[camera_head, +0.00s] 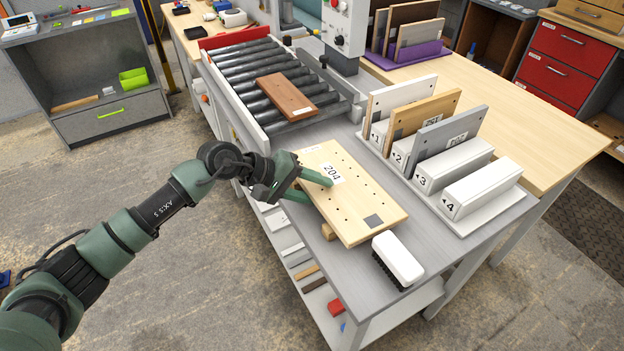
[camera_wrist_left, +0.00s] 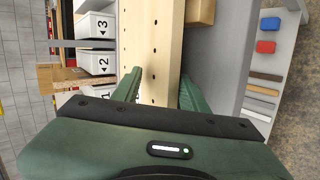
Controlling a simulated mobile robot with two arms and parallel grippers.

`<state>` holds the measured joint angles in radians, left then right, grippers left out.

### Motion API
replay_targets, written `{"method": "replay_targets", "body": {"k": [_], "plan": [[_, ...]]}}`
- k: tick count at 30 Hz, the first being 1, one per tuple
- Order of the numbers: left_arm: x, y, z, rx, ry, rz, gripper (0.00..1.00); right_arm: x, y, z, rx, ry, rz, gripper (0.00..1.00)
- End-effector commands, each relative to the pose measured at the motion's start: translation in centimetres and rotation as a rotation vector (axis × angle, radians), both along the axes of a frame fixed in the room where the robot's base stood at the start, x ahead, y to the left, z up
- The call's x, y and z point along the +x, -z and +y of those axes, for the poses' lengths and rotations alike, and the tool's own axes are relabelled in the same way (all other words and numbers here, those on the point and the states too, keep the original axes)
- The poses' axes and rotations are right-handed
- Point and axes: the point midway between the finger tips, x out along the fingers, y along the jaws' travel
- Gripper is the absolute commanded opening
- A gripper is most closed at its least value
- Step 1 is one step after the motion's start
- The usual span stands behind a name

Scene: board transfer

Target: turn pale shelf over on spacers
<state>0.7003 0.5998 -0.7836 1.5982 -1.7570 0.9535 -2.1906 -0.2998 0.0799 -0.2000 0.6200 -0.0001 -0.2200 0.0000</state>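The pale shelf (camera_head: 352,199) is a light wooden board with holes along its long sides, a white label "204" and a grey square patch. It lies label up across the grey bench, raised on wooden spacers; one spacer (camera_head: 328,231) shows under its near edge. My left gripper (camera_head: 307,186) is at the shelf's left long edge, one finger above and one below. In the left wrist view the shelf (camera_wrist_left: 168,50) runs between the fingers (camera_wrist_left: 160,85), which seem to stand open around its edge. A spacer (camera_wrist_left: 201,12) shows beside it. My right gripper is out of view.
A white brush (camera_head: 398,257) stands close to the shelf's near end. A numbered rack (camera_head: 455,185) holding several boards is to the right. A brown board (camera_head: 287,97) lies on the roller conveyor (camera_head: 245,75) behind. Floor at left is clear.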

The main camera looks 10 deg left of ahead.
Motion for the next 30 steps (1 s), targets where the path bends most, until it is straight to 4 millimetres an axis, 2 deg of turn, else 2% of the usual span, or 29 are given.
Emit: {"method": "replay_targets", "body": {"k": [1, 15, 21, 30], "plan": [[0.1, -0.7, -0.1, 0.019, 0.001, 0.005, 0.42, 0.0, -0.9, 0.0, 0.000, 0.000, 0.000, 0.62], [0.0, -1.2, 0.2, 0.291, 0.002, 0.118, 0.42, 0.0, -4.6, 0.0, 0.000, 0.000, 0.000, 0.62], [-0.1, -0.9, 0.4, 0.402, -0.001, 0.169, 0.42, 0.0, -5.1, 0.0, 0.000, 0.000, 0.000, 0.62], [-0.2, -0.7, 0.6, 0.407, -0.001, 0.172, 0.42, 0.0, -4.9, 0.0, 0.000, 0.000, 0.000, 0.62]]}}
